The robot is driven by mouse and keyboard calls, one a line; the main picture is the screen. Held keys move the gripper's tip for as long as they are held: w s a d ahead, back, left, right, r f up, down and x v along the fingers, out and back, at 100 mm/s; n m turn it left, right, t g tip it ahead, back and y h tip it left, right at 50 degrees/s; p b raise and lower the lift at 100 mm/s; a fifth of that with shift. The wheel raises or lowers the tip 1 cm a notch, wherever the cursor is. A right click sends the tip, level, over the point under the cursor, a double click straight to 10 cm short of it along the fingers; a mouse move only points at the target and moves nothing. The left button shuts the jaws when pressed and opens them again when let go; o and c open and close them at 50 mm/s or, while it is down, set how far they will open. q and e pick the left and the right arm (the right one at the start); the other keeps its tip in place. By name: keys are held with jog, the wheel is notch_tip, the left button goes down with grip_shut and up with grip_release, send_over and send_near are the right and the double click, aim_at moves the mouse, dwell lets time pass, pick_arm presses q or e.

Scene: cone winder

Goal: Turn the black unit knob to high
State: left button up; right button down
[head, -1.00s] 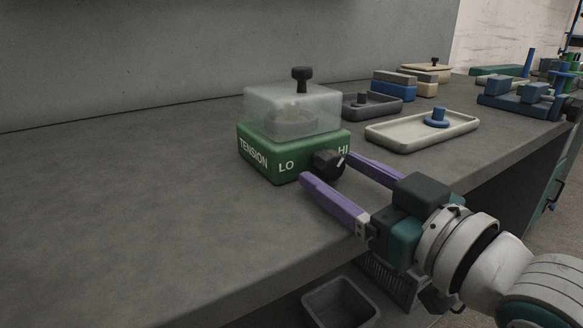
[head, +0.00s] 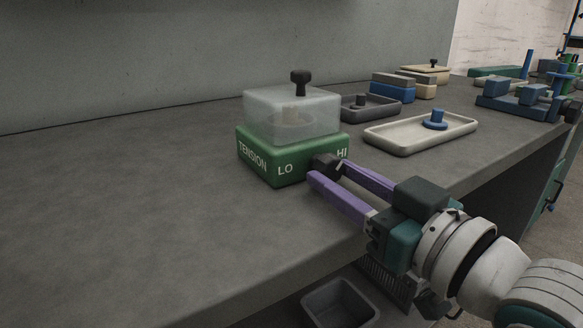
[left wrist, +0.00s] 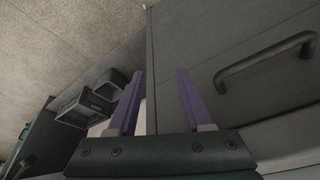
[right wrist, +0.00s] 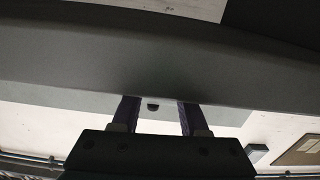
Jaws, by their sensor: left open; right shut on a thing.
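The green tension unit (head: 262,165) stands on the bench with a clear cover. Its front is marked LO at left and HI at right. The black unit knob (head: 323,161) sits on that front between the marks. My right gripper (head: 330,168) is shut on the knob, one purple finger on each side. The fingers partly hide the knob, and I cannot read its pointer. The right fingers also show in the right wrist view (right wrist: 156,110). My left gripper (left wrist: 158,85) is open and empty in the left wrist view; it is outside the head view.
A cream tray (head: 400,142) with a blue peg and a dark tray (head: 385,107) lie right of the unit. Blue and cream blocks stand behind them. The bench (head: 120,200) is clear at left. A grey bin (head: 340,303) is below its edge. A drawer handle (left wrist: 265,58) shows in the left wrist view.

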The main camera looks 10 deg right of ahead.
jog(key=shift+r+m+p, duration=0.3)
jog(key=shift+m+p, duration=0.25)
jog(key=shift+m, duration=0.35)
jog(key=shift+f+m, duration=0.1)
jog(key=shift+m, duration=0.5)
jog(key=shift+a+f+m, duration=0.1)
jog(key=shift+f+m, duration=0.1)
jog(key=shift+m, duration=0.2)
jog(key=shift+c, duration=2.2)
grip_release()
